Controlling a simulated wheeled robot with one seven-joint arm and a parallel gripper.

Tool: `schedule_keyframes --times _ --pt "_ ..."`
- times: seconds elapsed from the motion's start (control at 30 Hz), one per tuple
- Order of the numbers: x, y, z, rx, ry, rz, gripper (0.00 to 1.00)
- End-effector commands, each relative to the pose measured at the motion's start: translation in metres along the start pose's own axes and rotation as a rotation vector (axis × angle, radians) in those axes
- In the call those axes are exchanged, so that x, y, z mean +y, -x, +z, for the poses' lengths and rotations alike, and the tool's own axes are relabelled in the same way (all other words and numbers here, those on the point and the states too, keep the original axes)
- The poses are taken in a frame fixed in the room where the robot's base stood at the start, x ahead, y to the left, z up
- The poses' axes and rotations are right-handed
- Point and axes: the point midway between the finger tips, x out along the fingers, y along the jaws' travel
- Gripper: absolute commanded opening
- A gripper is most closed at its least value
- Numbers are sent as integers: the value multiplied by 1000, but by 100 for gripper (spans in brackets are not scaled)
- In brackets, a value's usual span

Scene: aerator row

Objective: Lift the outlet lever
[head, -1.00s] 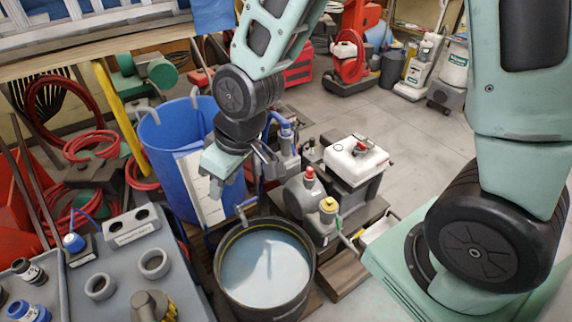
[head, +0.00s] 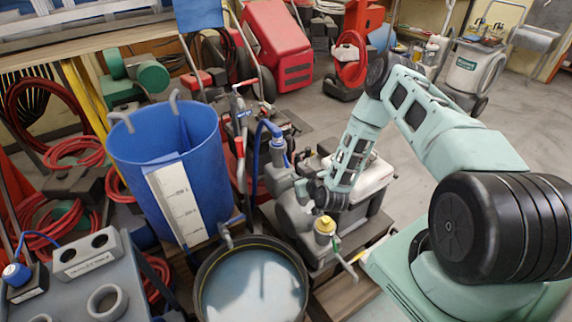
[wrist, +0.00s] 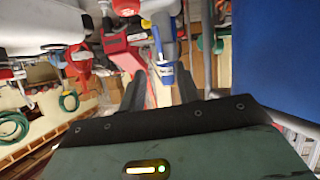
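A grey pump unit (head: 281,181) stands right of the blue barrel, with a blue hose and blue fitting (head: 275,138) on its upright outlet. No part is clearly identifiable as the outlet lever. My gripper (head: 300,186) is beside the grey pump body in the head view, and its fingertips are partly hidden. In the wrist view my gripper (wrist: 160,88) has its two dark fingers apart. A blue fitting with a pale label (wrist: 168,75) shows between and beyond them. Nothing is visibly gripped.
A blue barrel (head: 203,130) with a white level scale stands to the left. A dark tub of pale liquid (head: 250,285) is in front. A yellow-topped fitting (head: 325,230) and a white tank (head: 365,177) sit close to my arm. Open floor (head: 420,110) lies behind.

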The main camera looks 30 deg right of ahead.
Motion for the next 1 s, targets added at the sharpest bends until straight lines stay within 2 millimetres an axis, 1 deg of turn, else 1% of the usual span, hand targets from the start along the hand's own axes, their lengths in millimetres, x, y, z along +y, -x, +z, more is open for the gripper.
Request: schedule_keyframes --times 0.03,0.13,0.27,0.5,0.7,0.9,1.0 --pt "3 -1 4 6 -3 10 33" --pt "5 -7 5 12 -3 17 33" --pt "5 -26 4 13 -3 17 33" --pt "5 -74 4 13 -2 17 33" --pt "6 -111 4 11 -3 16 33" --pt "6 -144 4 10 -3 17 33" --pt "6 -157 3 11 -3 16 33"
